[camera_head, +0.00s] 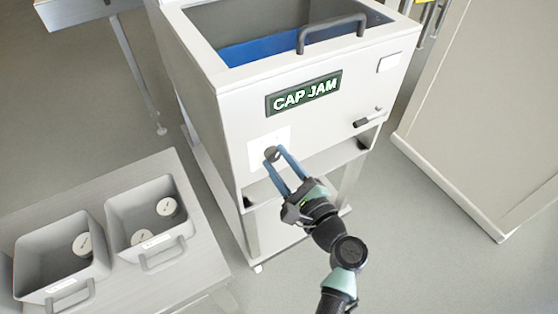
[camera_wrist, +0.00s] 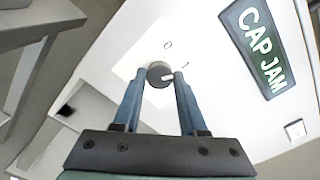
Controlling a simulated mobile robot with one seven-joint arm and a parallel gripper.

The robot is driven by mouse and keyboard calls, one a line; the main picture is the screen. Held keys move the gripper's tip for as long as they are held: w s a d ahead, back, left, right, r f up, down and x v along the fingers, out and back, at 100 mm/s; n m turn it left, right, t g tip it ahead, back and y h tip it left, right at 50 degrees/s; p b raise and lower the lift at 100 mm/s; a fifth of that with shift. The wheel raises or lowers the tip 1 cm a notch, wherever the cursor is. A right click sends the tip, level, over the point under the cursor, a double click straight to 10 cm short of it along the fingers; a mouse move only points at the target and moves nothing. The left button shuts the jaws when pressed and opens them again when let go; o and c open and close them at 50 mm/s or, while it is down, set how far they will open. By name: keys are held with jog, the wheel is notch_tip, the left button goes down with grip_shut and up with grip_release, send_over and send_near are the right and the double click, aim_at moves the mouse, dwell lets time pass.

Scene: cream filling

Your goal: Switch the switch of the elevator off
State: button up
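The elevator switch is a dark round knob (camera_wrist: 160,74) with a white pointer mark, on a white plate on the front of the CAP JAM machine. In the wrist view the mark lies toward the right side of the knob, and small "0" and "1" labels are printed above and to the right. The knob also shows in the head view (camera_head: 271,154). My gripper (camera_head: 276,155) reaches it from the front with its two blue fingers, one on each side of the knob. In the wrist view my gripper (camera_wrist: 160,78) has its fingertips close against the knob; I cannot tell if they press on it.
The white machine (camera_head: 225,110) has an open top, a dark handle (camera_head: 332,32) and a small lever (camera_head: 369,118) on its front. A grey table at the lower left holds two grey bins (camera_head: 60,262) (camera_head: 150,218) with round lids inside. A cabinet (camera_head: 490,110) stands at the right.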

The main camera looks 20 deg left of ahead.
grip_shut()
jog(key=shift+f+n+b, duration=0.1)
jog(key=shift+n+b, duration=0.3)
jog(key=shift+f+n+b, duration=0.1)
jog(key=shift+n+b, duration=0.5)
jog(key=n+b, duration=0.4)
jog(key=shift+f, duration=0.1)
jog(key=n+b, duration=0.3)
jog(key=n, duration=0.1)
jog(key=shift+n+b, duration=0.8)
jog(key=shift+n, duration=0.2)
jog(key=shift+r, duration=0.2)
